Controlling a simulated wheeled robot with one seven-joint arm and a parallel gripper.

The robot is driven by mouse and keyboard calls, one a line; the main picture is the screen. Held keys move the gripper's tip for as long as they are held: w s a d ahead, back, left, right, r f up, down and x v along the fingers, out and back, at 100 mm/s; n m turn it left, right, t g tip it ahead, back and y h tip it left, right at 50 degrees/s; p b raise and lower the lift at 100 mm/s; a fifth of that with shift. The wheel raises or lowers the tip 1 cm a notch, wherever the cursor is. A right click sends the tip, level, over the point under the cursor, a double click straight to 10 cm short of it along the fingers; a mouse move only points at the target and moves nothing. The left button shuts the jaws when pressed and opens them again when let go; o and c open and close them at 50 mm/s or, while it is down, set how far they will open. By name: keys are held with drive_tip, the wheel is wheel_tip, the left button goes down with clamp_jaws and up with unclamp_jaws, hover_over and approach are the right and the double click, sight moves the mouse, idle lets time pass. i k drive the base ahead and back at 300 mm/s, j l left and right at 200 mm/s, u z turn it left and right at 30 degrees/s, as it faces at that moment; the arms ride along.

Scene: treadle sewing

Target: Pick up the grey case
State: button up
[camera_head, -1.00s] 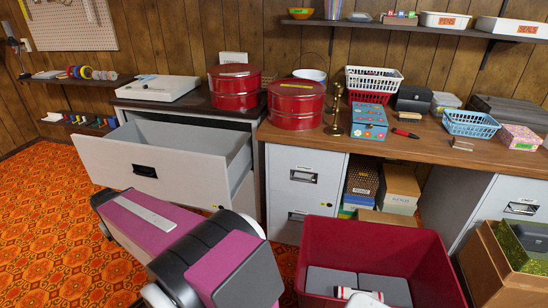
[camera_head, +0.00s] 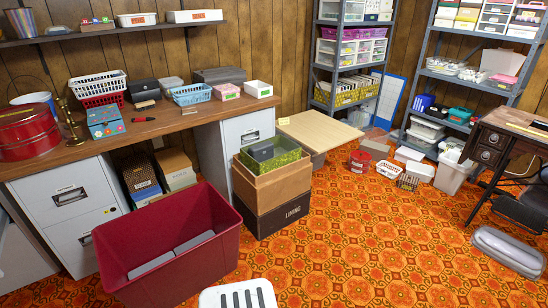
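Several grey things could be the grey case, and I cannot tell which one is meant. A long grey case with rounded ends (camera_head: 507,250) lies on the carpet at the right, beside the sewing table. A flat dark grey case (camera_head: 220,75) lies at the back of the wooden desk. A smaller dark grey box (camera_head: 144,89) stands on the desk behind the blue tin. A small grey box (camera_head: 262,151) sits in the green-patterned box.
A red bin (camera_head: 215,212) holding grey blocks stands in front of the desk (camera_head: 150,128). Stacked brown boxes (camera_head: 275,185) stand to its right. The sewing table (camera_head: 492,140) and shelves (camera_head: 412,75) are at the right. The orange carpet (camera_head: 385,240) is open in the middle.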

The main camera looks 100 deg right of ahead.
sight(261, 152)
drive_tip(key=j+z, duration=0.1)
drive_tip(key=z, duration=0.4)
drive_tip(key=k+z, duration=0.15)
drive_tip(key=z, duration=0.3)
drive_tip(key=k+z, duration=0.1)
drive_tip(key=z, duration=2.6)
drive_tip(key=i+l+u, duration=0.15)
drive_tip(key=u, duration=0.25)
drive_tip(key=l+u, duration=0.4)
drive_tip(key=i+l+u, duration=0.2)
drive_tip(key=l, duration=0.45)
drive_tip(key=i+l+u, duration=0.2)
drive_tip(key=l, duration=0.5)
drive_tip(key=l+u, duration=0.2)
drive_tip(key=l, duration=1.5)
drive_tip(key=i+l, duration=0.1)
drive_tip(key=l, duration=0.95)
drive_tip(key=i, duration=0.45)
